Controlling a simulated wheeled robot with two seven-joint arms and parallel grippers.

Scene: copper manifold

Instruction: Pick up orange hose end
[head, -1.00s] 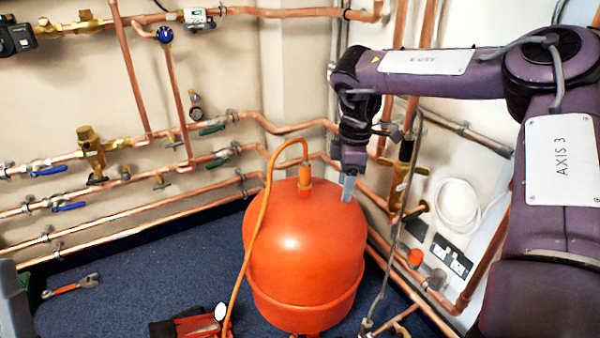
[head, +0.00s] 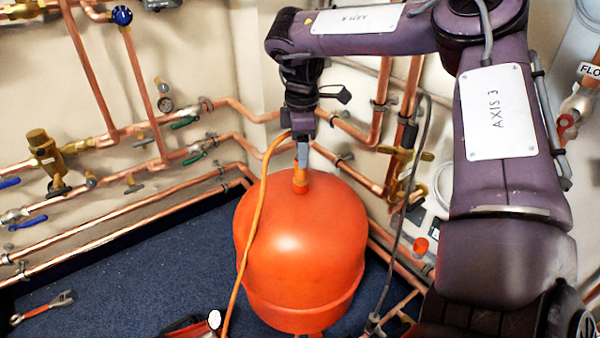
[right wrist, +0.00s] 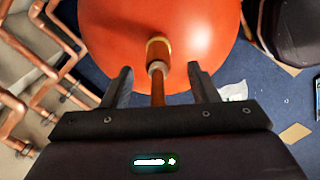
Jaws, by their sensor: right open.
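The orange hose (head: 262,205) arches over the top of the red tank (head: 305,240) and hangs down its left side. Its end meets a brass fitting (head: 301,178) on the tank's top. In the right wrist view the hose end (right wrist: 158,85) and brass collar (right wrist: 159,50) lie between the two fingers. My right gripper (head: 302,152) is at the hose end, pointing down. The right wrist view shows its fingers (right wrist: 160,82) apart, one each side of the hose, with gaps. My left gripper is not in view.
Copper pipes (head: 130,215) with valves run along the left wall. More pipes and a brass valve (head: 405,160) stand right of the tank. A grey cable (head: 398,240) hangs there. A red-handled wrench (head: 42,308) lies on the blue floor (head: 140,285), which is mostly clear.

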